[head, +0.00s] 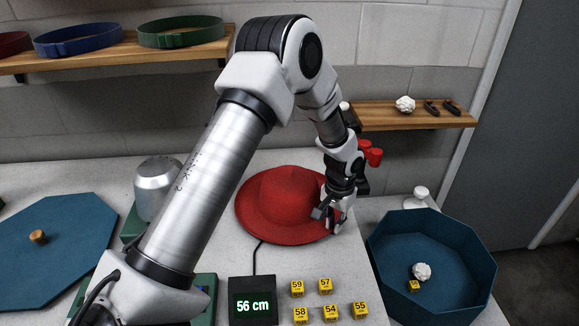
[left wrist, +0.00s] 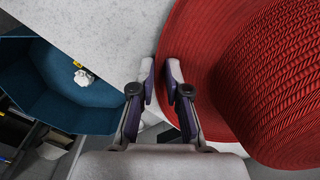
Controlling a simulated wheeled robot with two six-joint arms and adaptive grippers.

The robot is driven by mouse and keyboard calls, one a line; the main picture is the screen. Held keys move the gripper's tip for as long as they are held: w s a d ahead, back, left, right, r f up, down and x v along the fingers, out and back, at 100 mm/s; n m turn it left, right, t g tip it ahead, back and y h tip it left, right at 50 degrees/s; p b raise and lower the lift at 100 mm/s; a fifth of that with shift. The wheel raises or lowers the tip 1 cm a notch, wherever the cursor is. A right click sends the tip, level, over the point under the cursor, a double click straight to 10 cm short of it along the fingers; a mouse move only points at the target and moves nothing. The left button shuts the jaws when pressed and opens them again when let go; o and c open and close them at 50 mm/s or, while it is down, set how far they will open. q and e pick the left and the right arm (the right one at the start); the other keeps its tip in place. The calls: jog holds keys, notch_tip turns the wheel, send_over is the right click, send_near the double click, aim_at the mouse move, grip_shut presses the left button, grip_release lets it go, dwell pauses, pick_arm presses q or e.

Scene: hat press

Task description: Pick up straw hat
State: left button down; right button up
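The red woven straw hat (head: 284,205) lies on the light table, crown up, with its brim spread around it. My left gripper (head: 328,214) points down at the right edge of the brim. In the left wrist view the hat (left wrist: 270,75) fills the right side. The left gripper's fingers (left wrist: 160,70) stand apart with a narrow gap at the brim's edge, one finger over the table side and the other in front of the brim. I cannot tell whether they touch the brim. My right gripper is not in view.
A blue octagonal tray (head: 430,240) holding a white crumpled ball (head: 422,271) is at the right. A "56 cm" display (head: 253,300) and several yellow number blocks (head: 325,285) are in front. A blue octagonal lid (head: 60,250) lies left. Shelves (head: 415,117) line the wall.

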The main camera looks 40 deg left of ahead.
pick_arm(q)
jog(key=shift+w+r, duration=0.1)
dwell(0.3)
notch_tip(320, 180, up, 10)
jog(key=b, duration=0.1)
jog(key=shift+a, duration=0.1)
dwell(0.6)
